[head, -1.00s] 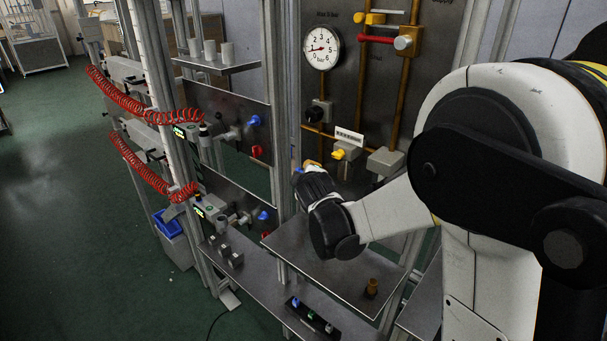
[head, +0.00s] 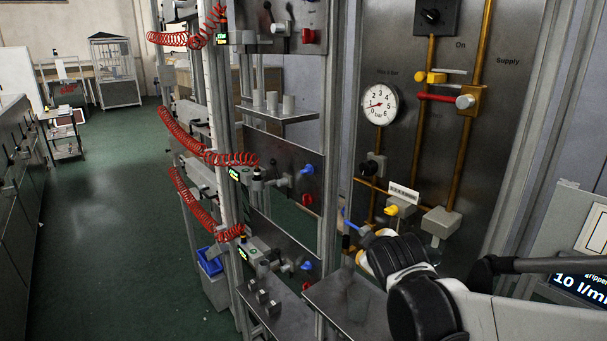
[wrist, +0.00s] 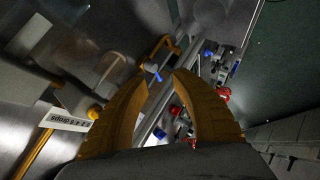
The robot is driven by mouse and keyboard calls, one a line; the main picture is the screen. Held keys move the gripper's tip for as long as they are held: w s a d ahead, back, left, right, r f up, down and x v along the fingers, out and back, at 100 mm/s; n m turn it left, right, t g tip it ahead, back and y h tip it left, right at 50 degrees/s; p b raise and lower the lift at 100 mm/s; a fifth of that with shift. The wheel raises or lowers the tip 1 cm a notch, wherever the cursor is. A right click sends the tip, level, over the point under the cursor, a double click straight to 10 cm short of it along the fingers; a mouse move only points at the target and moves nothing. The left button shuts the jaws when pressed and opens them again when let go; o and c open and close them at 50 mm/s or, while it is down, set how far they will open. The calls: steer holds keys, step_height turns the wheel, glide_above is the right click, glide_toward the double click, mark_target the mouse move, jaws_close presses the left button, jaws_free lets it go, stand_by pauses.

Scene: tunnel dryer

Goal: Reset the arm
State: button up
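My arm reaches in from the lower right of the head view, in front of the pipe panel (head: 408,140). My gripper (head: 368,238) is at its end, partly hidden by the black and white wrist. In the wrist view my gripper (wrist: 162,76) shows two orange fingers apart, with nothing between them. A blue valve handle (wrist: 152,69) on an orange pipe appears beyond the fingertips. A blue handle (head: 352,222) also shows beside the gripper in the head view. I cannot tell whether the gripper touches it.
A gauge (head: 380,104), a yellow knob (head: 392,210) and a grey box (head: 440,222) are on the panel near my arm. A metal shelf (head: 345,300) lies below the gripper. Red coiled hoses (head: 190,140) hang left. The green floor (head: 110,200) is open.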

steer(key=s+f+m+g+y+b, duration=0.1)
steer(key=s+f+m+g, duration=0.1)
steer(key=s, duration=1)
steer(key=s+f+m+g+b, duration=0.1)
steer(key=s+f+m, duration=0.3)
steer(key=s, duration=0.7)
steer(key=shift+s+a+m+g+y, duration=0.2)
steer(key=shift+s+m+g+y, duration=0.3)
steer(key=shift+m, duration=0.7)
